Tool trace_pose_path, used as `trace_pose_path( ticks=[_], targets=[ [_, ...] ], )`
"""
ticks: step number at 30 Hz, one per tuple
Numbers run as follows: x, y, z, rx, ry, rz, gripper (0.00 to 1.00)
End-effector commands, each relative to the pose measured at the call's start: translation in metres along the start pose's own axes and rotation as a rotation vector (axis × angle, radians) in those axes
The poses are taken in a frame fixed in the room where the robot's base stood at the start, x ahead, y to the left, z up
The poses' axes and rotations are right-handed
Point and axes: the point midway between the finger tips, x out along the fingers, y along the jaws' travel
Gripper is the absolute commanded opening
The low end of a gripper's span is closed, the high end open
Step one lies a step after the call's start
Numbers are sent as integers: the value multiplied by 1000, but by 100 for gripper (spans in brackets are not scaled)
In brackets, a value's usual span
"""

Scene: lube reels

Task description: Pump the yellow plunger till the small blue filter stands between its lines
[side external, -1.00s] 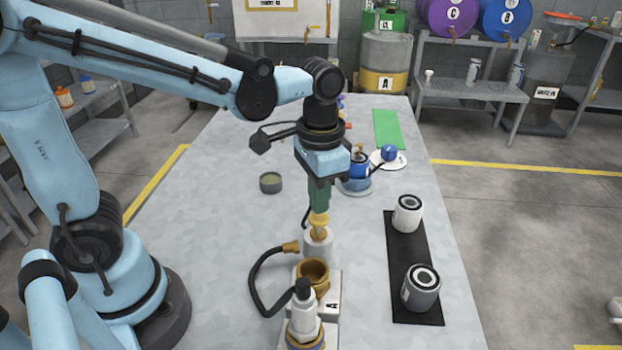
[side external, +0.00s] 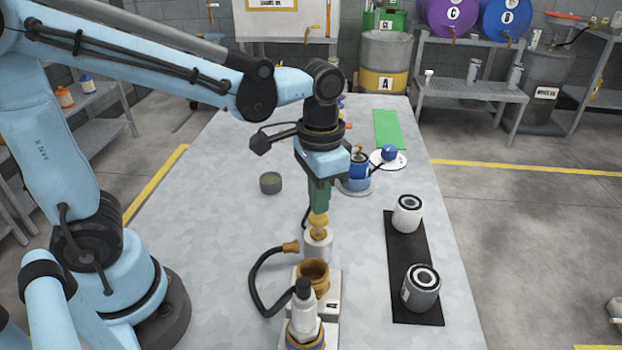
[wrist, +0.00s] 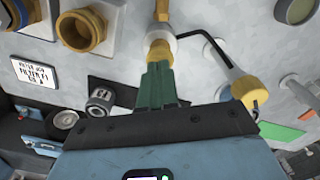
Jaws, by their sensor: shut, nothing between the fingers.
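My gripper (side external: 319,204) is shut and points straight down, with its green fingertips right above or on the yellow plunger knob (side external: 320,224). In the wrist view, the fingers (wrist: 158,78) meet the yellow knob (wrist: 159,53), and I cannot tell if they touch it. The plunger stands upright on a pale cylinder (side external: 318,243). A small blue filter-like can (side external: 360,163) stands on a grey-blue dish behind my gripper and is partly hidden by it. I cannot make out its lines or its level.
In front of the plunger are a brass cup (side external: 313,273), a black hose (side external: 257,283) and a white, black-topped fitting (side external: 304,304). Two filters, one white (side external: 407,214) and one grey (side external: 421,289), stand on a black mat (side external: 410,262). A dark round tin (side external: 270,183) stands left.

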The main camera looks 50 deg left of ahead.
Motion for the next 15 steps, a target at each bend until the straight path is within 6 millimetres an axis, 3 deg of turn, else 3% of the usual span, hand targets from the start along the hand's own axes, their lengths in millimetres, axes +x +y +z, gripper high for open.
trace_pose_path(
  ticks=[15],
  targets=[
    [19, 0, 0, 0, 0, 0, 0]
  ],
)
